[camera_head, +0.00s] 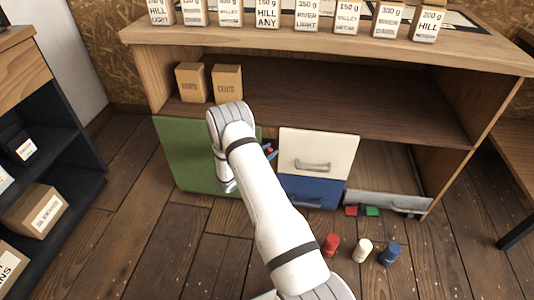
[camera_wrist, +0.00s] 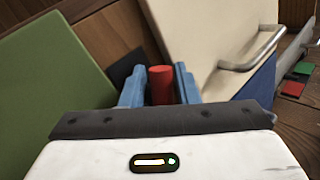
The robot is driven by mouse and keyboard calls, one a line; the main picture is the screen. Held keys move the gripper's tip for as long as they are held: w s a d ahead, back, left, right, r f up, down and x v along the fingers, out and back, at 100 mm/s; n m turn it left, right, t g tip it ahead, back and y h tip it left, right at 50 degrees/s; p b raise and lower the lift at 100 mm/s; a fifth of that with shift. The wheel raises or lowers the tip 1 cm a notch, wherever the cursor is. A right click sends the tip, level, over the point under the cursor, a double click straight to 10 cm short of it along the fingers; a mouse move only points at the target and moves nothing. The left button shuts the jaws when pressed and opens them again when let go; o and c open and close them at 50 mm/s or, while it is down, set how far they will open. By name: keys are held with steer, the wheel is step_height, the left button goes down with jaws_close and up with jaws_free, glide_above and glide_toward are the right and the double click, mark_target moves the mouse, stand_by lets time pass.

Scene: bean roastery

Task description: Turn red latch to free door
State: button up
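The red latch (camera_wrist: 161,85) is a short red cylinder in the middle of the wrist view. My gripper (camera_wrist: 160,78) has its blue fingers on either side of it, very close. Whether they press on it cannot be told. In the head view my arm hides most of the gripper, and a bit of red and blue shows beside the arm. The green door (camera_head: 185,150) is a flat panel left of the latch, at the lower left of the shelf unit; it also shows in the wrist view (camera_wrist: 45,90). A dark plate (camera_wrist: 122,70) lies behind the fingers.
Right of the latch is a cream panel (camera_head: 318,148) with a metal handle, above a blue panel (camera_head: 312,190). A low grey front with a handle (camera_head: 390,202) is further right. Red (camera_head: 331,245), white (camera_head: 363,250) and blue (camera_head: 389,254) cylinders stand on the floor.

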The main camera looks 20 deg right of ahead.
steer(key=shift+c, duration=0.6)
jaws_close()
steer(key=shift+w+a+f+n+t+h+b, duration=0.15)
steer(key=shift+n+h+b, duration=0.1)
steer(key=shift+n+b, duration=0.2)
steer(key=shift+w+a+n+t+h+b, duration=0.15)
steer(key=shift+n+h+b, duration=0.15)
steer(key=shift+n, duration=0.15)
steer(key=shift+a+r+n+t+h+b, duration=0.1)
steer(key=shift+r+n+t+h+b, duration=0.15)
steer(key=shift+n, duration=0.35)
steer(key=shift+a+r+n+t+h+b, duration=0.1)
steer(key=shift+n+t+h, duration=0.1)
steer(key=shift+n+t, duration=0.3)
steer(key=shift+o, duration=0.6)
jaws_free()
steer(key=shift+w, duration=0.1)
steer(key=shift+d, duration=0.1)
steer(key=shift+f, duration=0.1)
steer(key=p+v, duration=0.2)
steer(key=v, duration=0.6)
